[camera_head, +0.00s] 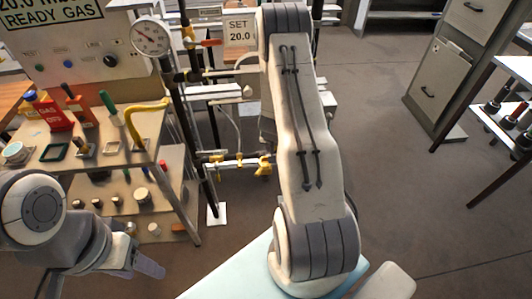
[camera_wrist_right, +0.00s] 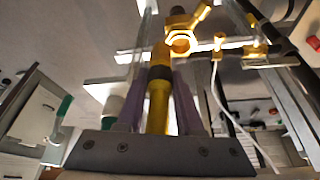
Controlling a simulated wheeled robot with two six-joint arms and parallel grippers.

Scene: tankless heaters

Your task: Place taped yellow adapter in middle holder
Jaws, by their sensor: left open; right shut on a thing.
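The yellow adapter (camera_wrist_right: 158,108), wrapped with a black tape band, stands roughly upright between the fingers of my right gripper (camera_wrist_right: 158,72) in the right wrist view. That gripper is shut on it. In the head view my right arm hides the gripper and adapter. Just beyond the adapter's upper end is a yellow ring-shaped fitting (camera_wrist_right: 182,42); I cannot tell whether they touch. More yellow fittings (camera_head: 262,165) sit on a horizontal bar in the head view. I cannot tell which part is the middle holder. My left gripper (camera_head: 138,262) is open at the lower left.
A shelf (camera_head: 120,160) at the left carries small tools and a red gas-off block (camera_head: 55,117). A pressure gauge (camera_head: 151,37) and dark pipe stand beside it. A grey cabinet (camera_head: 440,70) is at the right. Floor between is clear.

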